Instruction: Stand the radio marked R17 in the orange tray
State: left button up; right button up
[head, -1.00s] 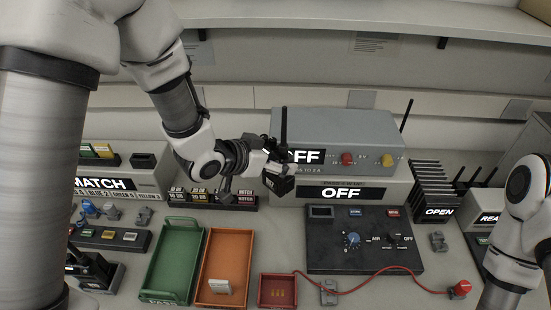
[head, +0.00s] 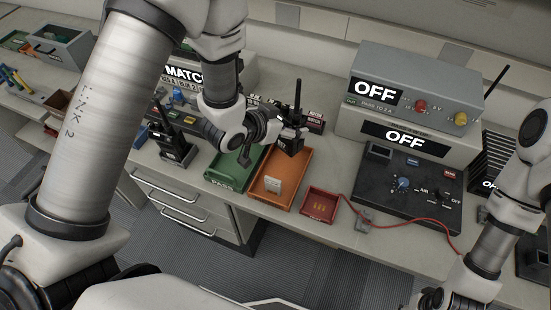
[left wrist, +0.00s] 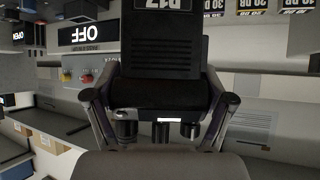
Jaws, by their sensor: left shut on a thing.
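A black radio (head: 291,146) with an antenna pointing up is held upright by my left gripper (head: 284,133). In the left wrist view its dark body (left wrist: 160,50) fills the space between the fingers, and its label, upside down and partly cut off, reads R17. The gripper is shut on it. In the head view the radio shows in front of the far end of the orange tray (head: 297,171); its exact height above is hard to tell. A pale slotted block (head: 273,184) stands in the tray. My right gripper (head: 430,299) is dark and partly cut off at the bottom edge.
The green PASS tray (head: 222,177) lies left of the orange one, and a small red tray (head: 320,203) lies right. Another black radio (head: 174,148) stands in a holder further left. A dark control panel (head: 405,180) and grey OFF boxes (head: 420,88) stand right.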

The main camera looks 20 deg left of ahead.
aim_at(282, 144)
pick_arm(q)
jog(key=f, duration=0.4)
jog(key=f+p, duration=0.1)
jog(key=f, duration=0.2)
jog(key=shift+s, duration=0.25)
jog(key=shift+w+f, duration=0.25)
jog(key=shift+f, duration=0.1)
jog(key=shift+s+f, duration=0.1)
jog(key=o, duration=1.6)
jog(key=shift+c, duration=0.2)
